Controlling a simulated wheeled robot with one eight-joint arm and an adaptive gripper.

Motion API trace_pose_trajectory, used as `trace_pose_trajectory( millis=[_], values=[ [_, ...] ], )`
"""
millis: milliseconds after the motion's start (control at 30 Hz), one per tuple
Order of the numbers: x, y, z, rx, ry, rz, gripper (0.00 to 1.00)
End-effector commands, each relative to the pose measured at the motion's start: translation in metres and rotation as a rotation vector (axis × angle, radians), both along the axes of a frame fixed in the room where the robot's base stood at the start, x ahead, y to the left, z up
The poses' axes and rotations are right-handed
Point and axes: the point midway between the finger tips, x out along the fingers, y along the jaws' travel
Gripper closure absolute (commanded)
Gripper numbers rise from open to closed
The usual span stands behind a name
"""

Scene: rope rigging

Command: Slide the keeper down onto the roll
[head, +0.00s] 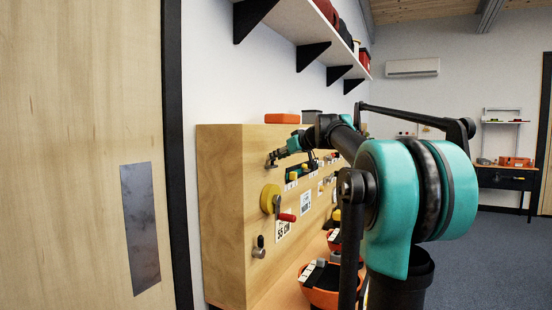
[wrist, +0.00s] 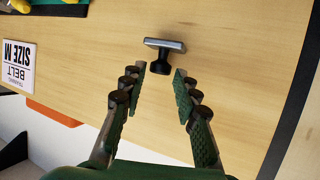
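The keeper seems to be a small dark knob with a grey plate (wrist: 166,45) on the wooden panel, at the upper middle of the wrist view. My gripper (wrist: 160,78) is open, with one finger on each side of the knob's line and nothing visible between the pads. The knob is just beyond the fingertips; I cannot tell if they touch it. In the head view my gripper (head: 272,159) is near the panel's upper left, where the keeper is too small to tell apart. A yellow round piece (head: 268,198), likely the roll, sits below it beside a red-handled crank (head: 287,217).
The wooden panel (head: 222,230) carries several labels, including a belt size sign (wrist: 17,66). An orange box (head: 282,118) stands on its top. A bracketed shelf (head: 300,22) hangs above. A wooden door (head: 85,80) is at left.

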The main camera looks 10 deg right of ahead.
Motion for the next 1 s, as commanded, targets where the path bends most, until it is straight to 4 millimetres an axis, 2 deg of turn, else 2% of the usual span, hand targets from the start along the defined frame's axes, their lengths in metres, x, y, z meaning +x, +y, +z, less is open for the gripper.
trace_pose_trajectory(
  millis=[200, 467, 733, 1000],
  values=[
    [0.0107, 0.007, -0.005, 0.0, -0.001, 0.0, 0.69],
    [0.0114, 0.0071, -0.0055, 0.0, 0.0, 0.0, 0.69],
    [0.0112, 0.007, -0.0055, 0.0, 0.0, 0.0, 1.0],
    [0.0111, 0.0069, -0.0058, 0.0, 0.0, 0.0, 1.0]
  ],
)
